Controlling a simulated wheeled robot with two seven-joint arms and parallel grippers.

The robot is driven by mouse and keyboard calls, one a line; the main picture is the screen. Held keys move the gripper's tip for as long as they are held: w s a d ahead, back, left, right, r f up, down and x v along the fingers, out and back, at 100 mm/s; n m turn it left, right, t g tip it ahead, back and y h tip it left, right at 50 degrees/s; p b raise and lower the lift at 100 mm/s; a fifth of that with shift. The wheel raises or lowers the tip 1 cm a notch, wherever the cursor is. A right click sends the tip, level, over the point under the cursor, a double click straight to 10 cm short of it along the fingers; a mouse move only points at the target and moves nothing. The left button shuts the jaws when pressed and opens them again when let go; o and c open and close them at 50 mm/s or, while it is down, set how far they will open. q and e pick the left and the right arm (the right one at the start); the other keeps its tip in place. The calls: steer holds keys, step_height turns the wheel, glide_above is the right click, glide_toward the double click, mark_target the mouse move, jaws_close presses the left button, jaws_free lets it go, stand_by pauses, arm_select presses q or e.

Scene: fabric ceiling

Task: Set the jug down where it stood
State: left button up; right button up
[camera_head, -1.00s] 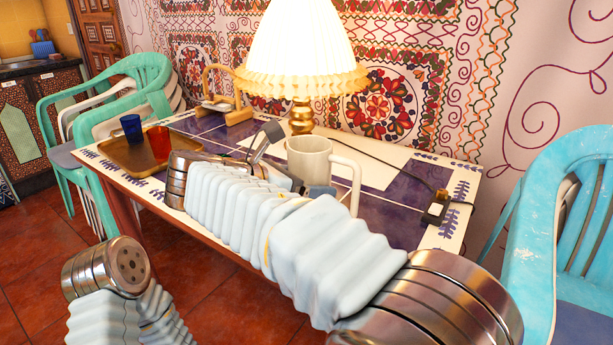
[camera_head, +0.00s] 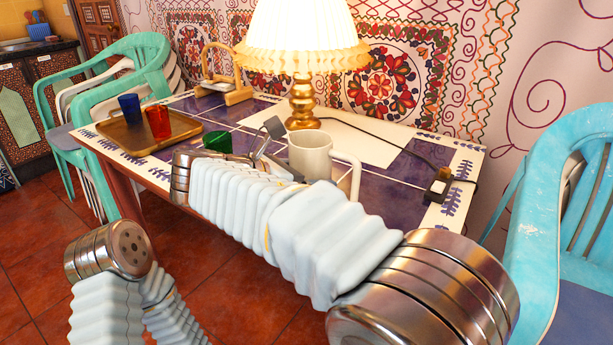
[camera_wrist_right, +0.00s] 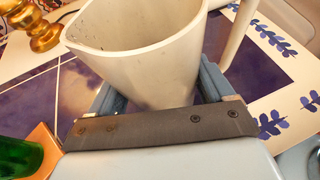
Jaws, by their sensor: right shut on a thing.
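The jug (camera_head: 309,153) is cream-white with a large loop handle on its right side. It is upright, at the middle of the table (camera_head: 395,205) in front of the lamp. My right gripper (camera_head: 284,152) is shut on it from the front left. In the right wrist view the jug (camera_wrist_right: 140,55) sits between the two fingers, its spout toward the left and its mouth open. Its base is hidden by the gripper and arm, so I cannot tell whether it touches the table. My left gripper is out of view; only part of that arm shows at lower left.
A pleated lamp (camera_head: 302,100) stands close behind the jug on a white sheet. A green object (camera_head: 218,141) is left of the gripper. A tray (camera_head: 190,128) holds a blue cup (camera_head: 130,107) and a red cup (camera_head: 158,121). A small box with a cord (camera_head: 438,186) lies at right.

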steer(key=shift+f, duration=0.4)
steer(key=o, duration=1.4)
steer(key=shift+o, duration=0.2)
steer(key=shift+f, duration=0.1)
steer(key=p+v, duration=0.1)
steer(key=v, duration=1.3)
steer(key=shift+w, duration=0.1)
